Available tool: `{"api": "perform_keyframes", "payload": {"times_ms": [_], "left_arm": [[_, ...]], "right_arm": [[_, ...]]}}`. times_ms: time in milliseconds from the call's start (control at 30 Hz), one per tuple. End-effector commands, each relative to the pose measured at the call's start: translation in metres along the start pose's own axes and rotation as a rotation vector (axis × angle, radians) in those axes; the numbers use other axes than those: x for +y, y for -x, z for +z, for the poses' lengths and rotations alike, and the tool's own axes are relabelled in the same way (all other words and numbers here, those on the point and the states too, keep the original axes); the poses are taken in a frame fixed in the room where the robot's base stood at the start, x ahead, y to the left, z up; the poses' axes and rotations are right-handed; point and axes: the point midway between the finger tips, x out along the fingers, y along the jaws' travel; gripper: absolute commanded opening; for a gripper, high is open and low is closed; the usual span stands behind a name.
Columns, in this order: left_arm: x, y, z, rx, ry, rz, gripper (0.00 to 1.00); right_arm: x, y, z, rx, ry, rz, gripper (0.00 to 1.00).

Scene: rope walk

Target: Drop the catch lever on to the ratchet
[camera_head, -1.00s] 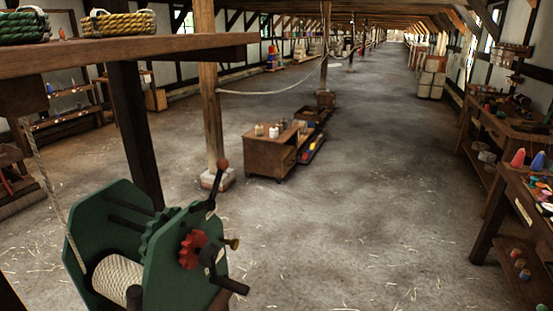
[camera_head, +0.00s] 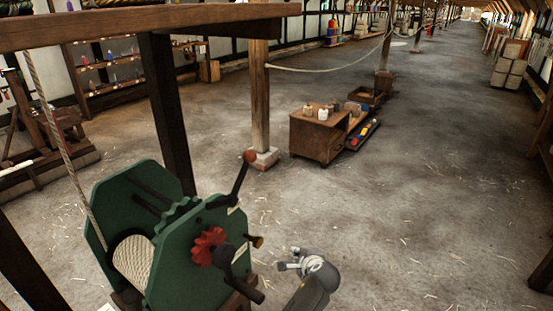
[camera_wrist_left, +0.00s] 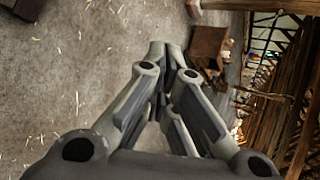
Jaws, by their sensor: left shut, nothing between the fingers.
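A green winch (camera_head: 177,270) stands at the lower left of the head view, with rope wound on its drum (camera_head: 133,262). On its near side plate sits a red toothed ratchet wheel (camera_head: 205,248). The black catch lever (camera_head: 239,181), with a brownish-red ball knob, slants up and right above the ratchet. A gap shows between the lever and the red wheel. My left gripper (camera_head: 282,266) is right of the winch, apart from the lever, shut and empty. In the left wrist view its fingers (camera_wrist_left: 168,62) point away over the floor. My right gripper is not in view.
A wooden beam (camera_head: 150,20) and post (camera_head: 167,120) stand behind the winch. A low cabinet (camera_head: 318,138) is farther off. Floor to the right is clear.

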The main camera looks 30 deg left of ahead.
Motion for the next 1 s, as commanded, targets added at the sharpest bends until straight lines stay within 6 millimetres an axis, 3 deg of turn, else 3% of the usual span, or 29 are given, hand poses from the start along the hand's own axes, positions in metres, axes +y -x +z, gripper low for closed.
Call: {"api": "perform_keyframes", "payload": {"times_ms": [33,200,300,400,600,1000], "left_arm": [[-0.029,0.008,0.005,-0.026,-0.004,-0.033,0.0],[-0.12,0.042,0.036,-0.155,-0.033,-0.129,0.0],[-0.17,0.07,0.061,-0.245,-0.037,-0.171,0.0],[-0.205,0.094,0.084,-0.321,-0.034,-0.194,0.0],[-0.231,0.118,0.105,-0.39,-0.029,-0.205,0.0],[-0.233,0.116,0.107,-0.394,-0.029,-0.206,0.0]], "right_arm": [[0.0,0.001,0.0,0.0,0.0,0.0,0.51],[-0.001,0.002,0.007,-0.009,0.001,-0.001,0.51],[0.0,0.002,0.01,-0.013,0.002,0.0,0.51],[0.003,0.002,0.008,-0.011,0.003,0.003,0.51],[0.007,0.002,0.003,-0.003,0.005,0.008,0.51],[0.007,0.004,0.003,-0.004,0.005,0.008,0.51]]}}
